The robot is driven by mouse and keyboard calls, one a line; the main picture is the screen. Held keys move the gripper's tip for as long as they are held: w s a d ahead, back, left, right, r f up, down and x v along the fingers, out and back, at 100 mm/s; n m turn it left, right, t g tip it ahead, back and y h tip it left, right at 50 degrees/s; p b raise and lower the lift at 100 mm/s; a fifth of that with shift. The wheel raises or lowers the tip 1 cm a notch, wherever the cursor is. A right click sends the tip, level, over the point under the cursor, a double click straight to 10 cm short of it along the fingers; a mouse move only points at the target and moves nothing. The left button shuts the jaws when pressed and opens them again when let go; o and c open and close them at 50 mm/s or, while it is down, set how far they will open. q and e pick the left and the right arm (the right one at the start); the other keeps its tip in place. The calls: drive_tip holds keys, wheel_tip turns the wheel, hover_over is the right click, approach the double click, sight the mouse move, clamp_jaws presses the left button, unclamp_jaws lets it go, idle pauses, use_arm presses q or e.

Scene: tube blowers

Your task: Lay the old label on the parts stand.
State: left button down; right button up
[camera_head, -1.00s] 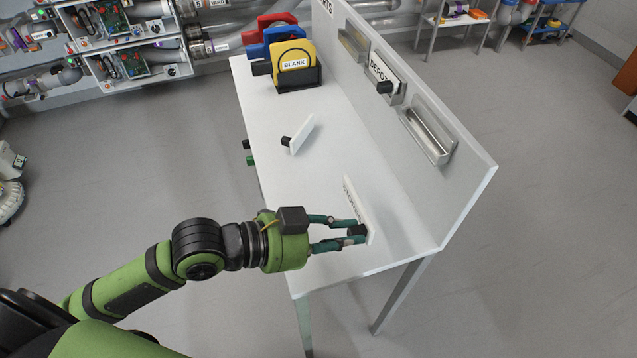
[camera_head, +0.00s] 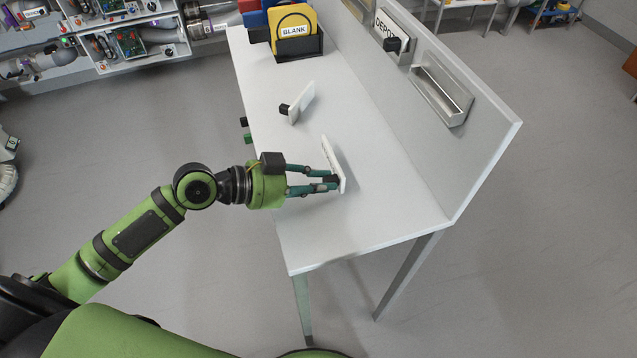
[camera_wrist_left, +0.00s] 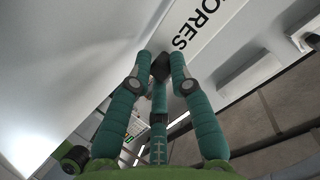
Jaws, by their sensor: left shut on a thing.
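My left gripper (camera_head: 328,181) is shut on the black knob of a thin white label (camera_head: 334,160), which stands upright on edge over the parts stand's white top (camera_head: 375,215). Its lettering shows in the left wrist view (camera_wrist_left: 196,24) and ends in "ORES". I cannot tell whether its lower edge touches the top. A second white plate with a black knob (camera_head: 302,103) rests tilted on the top farther back. A "DEPOT" label (camera_head: 391,36) with a black knob is on the stand's upright back panel. My right gripper is not in view.
An empty metal holder (camera_head: 442,95) is fixed to the back panel (camera_head: 480,135). A black rack (camera_head: 299,47) at the far end holds a yellow "BLANK" piece (camera_head: 291,20) among others. The near part of the top is clear.

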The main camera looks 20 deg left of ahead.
use_arm(q)
drive_tip(key=shift+f, duration=0.45)
drive_tip(key=shift+f, duration=0.1)
drive_tip(key=c, duration=1.4)
unclamp_jaws()
